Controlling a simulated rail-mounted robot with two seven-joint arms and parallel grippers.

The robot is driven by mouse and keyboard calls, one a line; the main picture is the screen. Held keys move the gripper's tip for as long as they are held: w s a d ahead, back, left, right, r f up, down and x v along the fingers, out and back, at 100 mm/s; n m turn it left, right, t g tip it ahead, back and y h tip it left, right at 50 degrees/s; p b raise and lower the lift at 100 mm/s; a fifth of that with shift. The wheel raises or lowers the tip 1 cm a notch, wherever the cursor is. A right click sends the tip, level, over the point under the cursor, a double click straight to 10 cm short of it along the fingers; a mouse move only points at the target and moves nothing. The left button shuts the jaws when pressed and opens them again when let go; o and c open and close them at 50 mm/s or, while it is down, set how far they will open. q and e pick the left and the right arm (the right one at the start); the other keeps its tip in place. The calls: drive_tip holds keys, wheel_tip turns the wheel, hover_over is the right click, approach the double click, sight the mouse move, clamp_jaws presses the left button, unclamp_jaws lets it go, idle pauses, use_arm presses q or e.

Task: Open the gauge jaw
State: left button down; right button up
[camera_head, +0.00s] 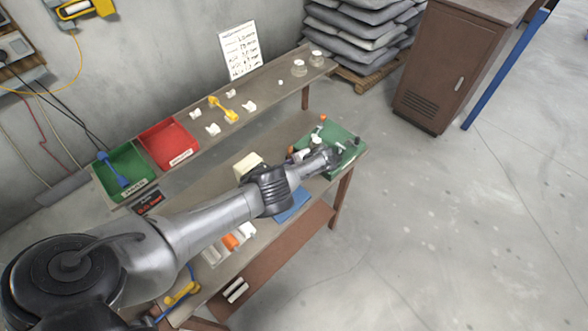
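A green board (346,140) lies at the right end of the bench. It carries a small fixture with white parts (315,141) and several orange knobs (323,118). I cannot make out which part is the gauge jaw. My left arm reaches in from the lower left across the bench, and my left gripper (335,157) is at the front part of the board. The gripper is small and dark, so its fingers and any contact with the fixture are unclear. My arm hides part of the board. My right gripper is not in view.
A back shelf (268,88) holds a green bin (126,171), a red bin (167,143), a yellow tool (223,109), white blocks and spools (299,68). A cream block (248,163) and a blue pad (294,206) lie beside my arm. Open floor is right.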

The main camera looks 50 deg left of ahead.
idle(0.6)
use_arm(q)
drive_tip(key=c, duration=0.9)
unclamp_jaws()
drive_tip(key=shift+w+d, duration=0.1)
drive_tip(key=shift+d+r, duration=0.2)
drive_tip(key=shift+r, duration=0.15)
drive_tip(key=p+v, duration=0.6)
drive_tip(key=v, duration=0.7)
drive_tip(key=shift+w, duration=0.1)
